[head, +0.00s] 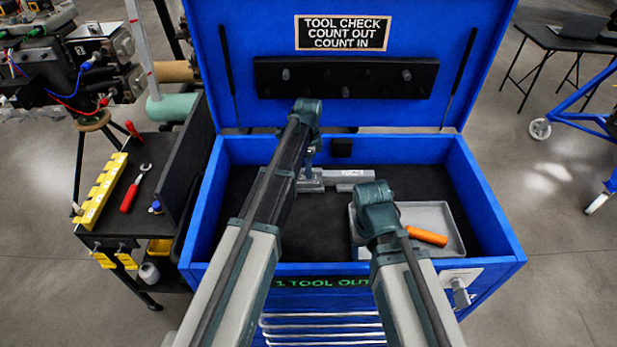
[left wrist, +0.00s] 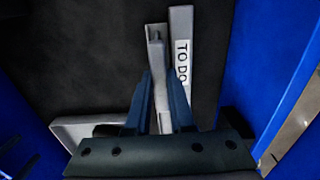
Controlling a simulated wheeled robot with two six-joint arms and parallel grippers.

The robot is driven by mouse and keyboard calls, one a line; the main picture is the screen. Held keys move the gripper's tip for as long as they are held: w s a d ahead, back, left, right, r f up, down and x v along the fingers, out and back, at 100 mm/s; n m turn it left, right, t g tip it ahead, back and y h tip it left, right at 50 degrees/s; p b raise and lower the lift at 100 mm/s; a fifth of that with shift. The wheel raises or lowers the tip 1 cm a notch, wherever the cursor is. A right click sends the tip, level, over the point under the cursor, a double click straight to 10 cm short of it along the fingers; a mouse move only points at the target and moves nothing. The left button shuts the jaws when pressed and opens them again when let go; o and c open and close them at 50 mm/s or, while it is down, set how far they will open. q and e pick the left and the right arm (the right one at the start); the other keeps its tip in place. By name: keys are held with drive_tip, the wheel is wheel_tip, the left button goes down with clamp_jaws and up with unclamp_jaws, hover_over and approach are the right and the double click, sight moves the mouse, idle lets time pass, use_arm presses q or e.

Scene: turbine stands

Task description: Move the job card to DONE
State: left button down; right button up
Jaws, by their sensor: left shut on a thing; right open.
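A light grey holder (head: 352,174) lies on the dark floor of the blue chest near the back wall; its TO DO label shows in the left wrist view (left wrist: 181,62). My left gripper (head: 311,177) is in the chest at the holder. In the left wrist view its fingers (left wrist: 160,86) are shut on a narrow grey piece, apparently the job card (left wrist: 156,60), beside the labelled strip. The card's lower part is hidden between the fingers. No DONE label is readable. My right arm reaches over the tray; its gripper fingers are hidden below the wrist.
A grey tray (head: 438,213) with an orange-handled tool (head: 428,236) is at the chest's right. The chest (head: 478,200) has raised walls and an open upright lid (head: 440,105).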

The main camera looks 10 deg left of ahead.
use_arm(q)
drive_tip(key=shift+r+p, duration=0.6)
drive_tip(key=shift+r+p, duration=0.85)
